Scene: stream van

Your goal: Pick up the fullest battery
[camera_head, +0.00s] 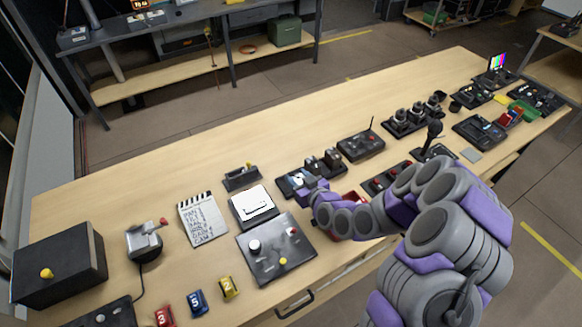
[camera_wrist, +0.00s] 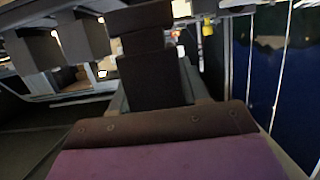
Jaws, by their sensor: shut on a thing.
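My gripper (camera_head: 308,195) is low over the middle of the bench, beside a black charger-like unit (camera_head: 290,183) with a small lit screen. It is shut on a dark block (camera_wrist: 155,78), which looks like a battery; its charge marking is not readable. Two other dark upright blocks, likely batteries, stand on the unit: one (camera_head: 312,166) and another (camera_head: 332,157). Similar blocks show at the left of the wrist view (camera_wrist: 82,38). My arm hides part of the bench around the gripper.
A panel with knobs (camera_head: 275,250), a white-topped device (camera_head: 253,206) and a notepad (camera_head: 202,220) lie left of my gripper. A black box with an antenna (camera_head: 361,146) is to its right. Bare wood (camera_head: 270,130) runs along the bench's far side.

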